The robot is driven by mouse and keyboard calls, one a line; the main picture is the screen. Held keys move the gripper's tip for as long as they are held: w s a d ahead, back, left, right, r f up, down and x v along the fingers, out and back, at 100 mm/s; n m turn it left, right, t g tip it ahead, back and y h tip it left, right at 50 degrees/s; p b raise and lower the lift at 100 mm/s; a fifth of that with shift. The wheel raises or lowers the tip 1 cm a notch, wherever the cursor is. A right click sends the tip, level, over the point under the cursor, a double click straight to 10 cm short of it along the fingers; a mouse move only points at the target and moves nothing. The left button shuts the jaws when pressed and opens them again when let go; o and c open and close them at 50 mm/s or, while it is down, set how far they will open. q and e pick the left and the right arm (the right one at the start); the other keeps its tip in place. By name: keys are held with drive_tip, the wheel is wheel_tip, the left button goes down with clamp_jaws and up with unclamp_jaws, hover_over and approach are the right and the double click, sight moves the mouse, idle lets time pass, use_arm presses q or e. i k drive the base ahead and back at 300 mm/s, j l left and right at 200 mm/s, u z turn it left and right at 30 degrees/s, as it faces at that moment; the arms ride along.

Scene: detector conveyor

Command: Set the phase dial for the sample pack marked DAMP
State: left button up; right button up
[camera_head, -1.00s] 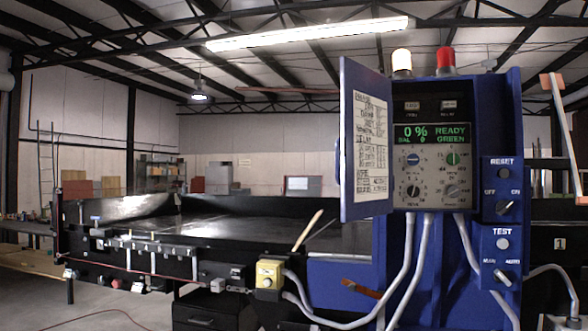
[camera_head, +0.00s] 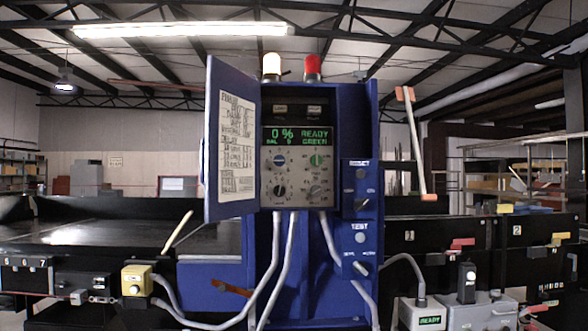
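The blue control cabinet (camera_head: 350,110) stands in the middle with its door (camera_head: 213,205) open to the left. A handwritten chart (camera_head: 237,150) is on the door's inner face; its words are too small to read. The green display (camera_head: 298,137) reads 0 % and READY GREEN. I cannot read which is the phase dial. No pack marked DAMP is legible. Neither gripper is in view.
Beside the panel are an upper switch (camera_head: 361,204) and a TEST switch (camera_head: 361,267). Grey cables hang below the cabinet. Grey boxes (camera_head: 475,316), one display reading READY, and numbered black bins (camera_head: 430,240) are at right.

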sight(317, 190)
drive_tip(key=i+l+u, duration=0.1)
drive_tip(key=l+u, duration=0.2)
drive_tip(key=l, duration=0.15)
drive_tip(key=i+l+u, duration=0.1)
drive_tip(key=l+u, duration=0.25)
drive_tip(key=l, duration=0.15)
drive_tip(key=i+l+z, duration=0.2)
drive_tip(key=i+l, duration=0.25)
drive_tip(key=l, duration=0.35)
drive_tip(key=i+l+z, duration=0.15)
drive_tip(key=i+l, duration=0.4)
drive_tip(key=l, duration=0.15)
drive_tip(key=i+l+z, duration=0.2)
drive_tip(key=i+l, duration=0.35)
drive_tip(key=l, duration=0.1)
